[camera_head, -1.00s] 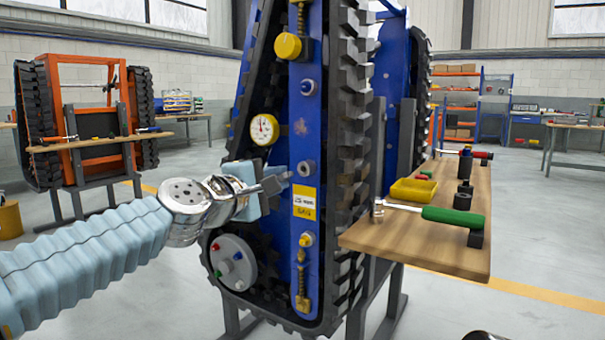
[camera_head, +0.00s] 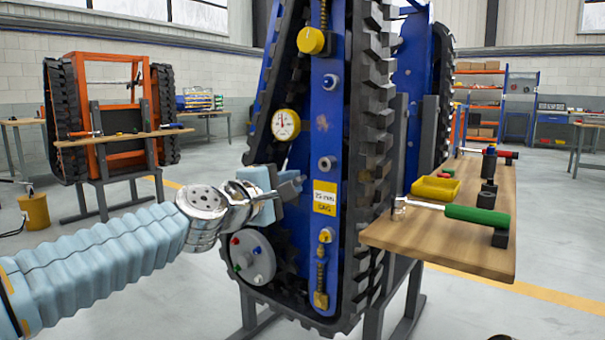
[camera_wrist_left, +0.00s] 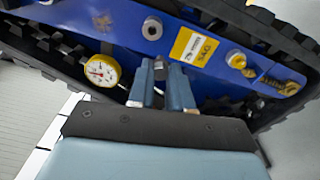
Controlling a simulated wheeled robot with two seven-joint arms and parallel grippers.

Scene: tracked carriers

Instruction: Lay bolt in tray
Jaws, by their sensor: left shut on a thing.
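My left gripper (camera_head: 292,186) is in front of the blue panel of the tracked carrier (camera_head: 327,110), left of its yellow-and-white label. It is shut on a small dark grey piece, which looks like the bolt (camera_wrist_left: 160,73), between the fingertips in the left wrist view. The fingers hide most of the bolt. The fingertips seem a little apart from the panel. The yellow tray (camera_head: 436,189) lies on the wooden shelf (camera_head: 440,246) at the carrier's right side. The tray's inside looks empty. My right gripper is not in view.
A green-handled tool (camera_head: 477,215) lies at the shelf's front, with dark sockets (camera_head: 488,193) and a red-handled tool behind. The black track (camera_head: 370,170) stands between my left gripper and the shelf. A gauge (camera_head: 286,124) and a grey hub (camera_head: 252,257) are near the gripper.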

